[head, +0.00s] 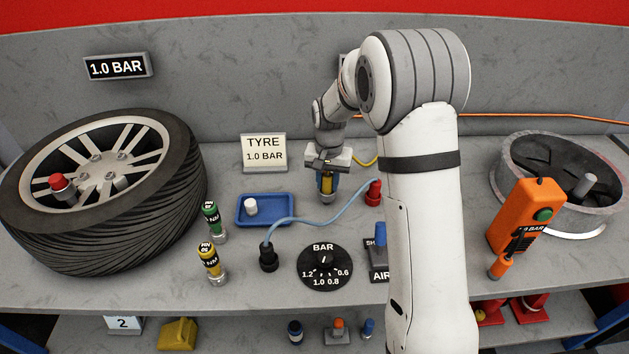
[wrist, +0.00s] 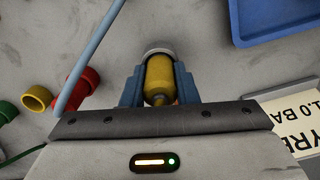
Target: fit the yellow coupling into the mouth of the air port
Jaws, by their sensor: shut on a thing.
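My gripper (head: 327,186) is shut on a yellow coupling (wrist: 160,75), held between its blue fingers above the bench, behind the dial. The coupling's pale end (wrist: 158,50) points away from my wrist. In the wrist view, a red port (wrist: 80,90), a yellow port (wrist: 37,97) and a green port (wrist: 6,112) lie to the left of the coupling, apart from it. The yellow one shows an open mouth. In the head view the red port (head: 374,192) stands beside my arm, which hides the others. I cannot tell which is the air port.
A blue hose (head: 312,219) runs from a black fitting (head: 268,258) to near the red port. A blue tray (head: 273,212) with a white piece is to the left. A tyre (head: 160,220), sign (head: 264,151), dial (head: 324,268) and orange pendant (head: 523,218) crowd the bench.

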